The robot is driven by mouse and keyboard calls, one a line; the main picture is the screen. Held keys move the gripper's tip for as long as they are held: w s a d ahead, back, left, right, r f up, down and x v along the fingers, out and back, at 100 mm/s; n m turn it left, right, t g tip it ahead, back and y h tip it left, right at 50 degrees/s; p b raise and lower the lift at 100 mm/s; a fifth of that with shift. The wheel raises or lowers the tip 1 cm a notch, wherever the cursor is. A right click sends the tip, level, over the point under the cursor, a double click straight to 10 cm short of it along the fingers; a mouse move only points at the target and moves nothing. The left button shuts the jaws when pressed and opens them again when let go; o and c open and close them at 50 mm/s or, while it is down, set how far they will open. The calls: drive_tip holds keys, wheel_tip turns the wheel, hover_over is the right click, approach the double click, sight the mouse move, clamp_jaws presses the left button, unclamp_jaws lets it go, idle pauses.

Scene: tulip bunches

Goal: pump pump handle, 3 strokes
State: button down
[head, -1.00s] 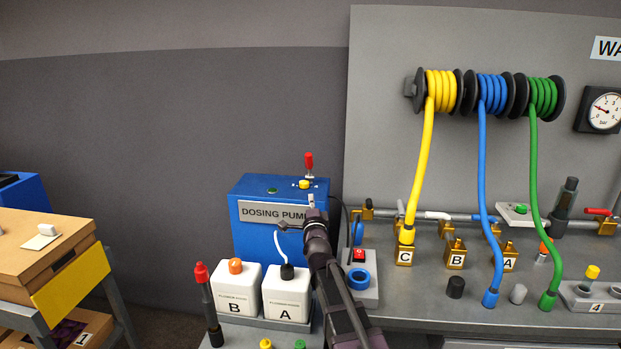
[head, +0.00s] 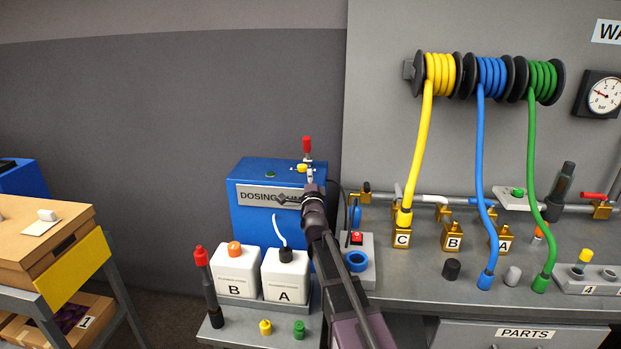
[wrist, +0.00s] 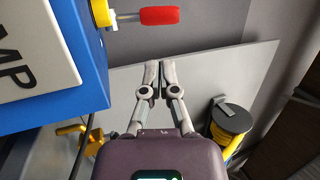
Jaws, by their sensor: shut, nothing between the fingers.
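The pump handle (head: 307,145) is a red grip on a thin metal lever, standing upright on top of the blue dosing pump (head: 245,225). In the wrist view the red handle (wrist: 158,16) lies across the top of the picture, joined to a yellow part on the pump. My gripper (head: 309,170) is in front of the pump's right side, just below the handle. In the wrist view my gripper (wrist: 155,73) has its fingertips together, empty. A clear gap shows between them and the handle. My arm hides part of the pump's label.
White jugs B (head: 235,274) and A (head: 286,276) stand in front of the pump. A red-capped bottle (head: 206,285) stands left of them. The workbench (head: 420,280) with hoses and brass valves is on the right. The space above the pump is free.

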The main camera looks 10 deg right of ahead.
sight(308, 148)
drive_tip(key=p+x, duration=0.3)
drive_tip(key=x, duration=0.7)
drive_tip(key=shift+w+r, duration=0.15)
drive_tip(key=shift+w, duration=0.2)
drive_tip(key=shift+d, duration=0.2)
